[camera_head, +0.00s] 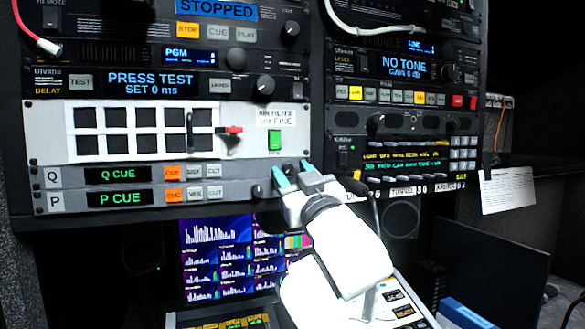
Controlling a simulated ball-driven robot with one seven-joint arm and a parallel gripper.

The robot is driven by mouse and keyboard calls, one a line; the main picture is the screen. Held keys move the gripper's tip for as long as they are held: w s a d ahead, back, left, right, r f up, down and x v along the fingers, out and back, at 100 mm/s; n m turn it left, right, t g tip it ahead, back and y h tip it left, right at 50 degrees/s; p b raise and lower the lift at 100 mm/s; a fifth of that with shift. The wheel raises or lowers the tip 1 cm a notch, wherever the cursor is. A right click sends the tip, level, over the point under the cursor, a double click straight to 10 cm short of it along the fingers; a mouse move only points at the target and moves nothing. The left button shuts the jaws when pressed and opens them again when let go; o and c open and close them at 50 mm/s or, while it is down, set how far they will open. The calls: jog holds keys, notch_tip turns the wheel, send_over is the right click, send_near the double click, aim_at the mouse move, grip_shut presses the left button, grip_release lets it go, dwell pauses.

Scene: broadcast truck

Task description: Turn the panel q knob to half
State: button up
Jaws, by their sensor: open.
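The Q panel (52,178) is the upper of two grey strips at the lower part of the left rack, with a green "Q CUE" display (118,174). Its small dark knob (289,169) shows at the strip's right end, partly hidden by my gripper. My gripper (293,172) has two teal fingers, open, one on each side of this knob. I cannot tell whether they touch it. The knob's pointer is too small and covered to read.
The P panel (52,202) lies just below, with its own dark knob (258,191) close to my left finger. A green switch (275,140) sits above the Q knob. The right rack's keypad (463,153) and a monitor (216,262) below are nearby.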

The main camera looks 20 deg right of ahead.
jog(key=shift+w, duration=0.2)
grip_shut()
dwell(0.4)
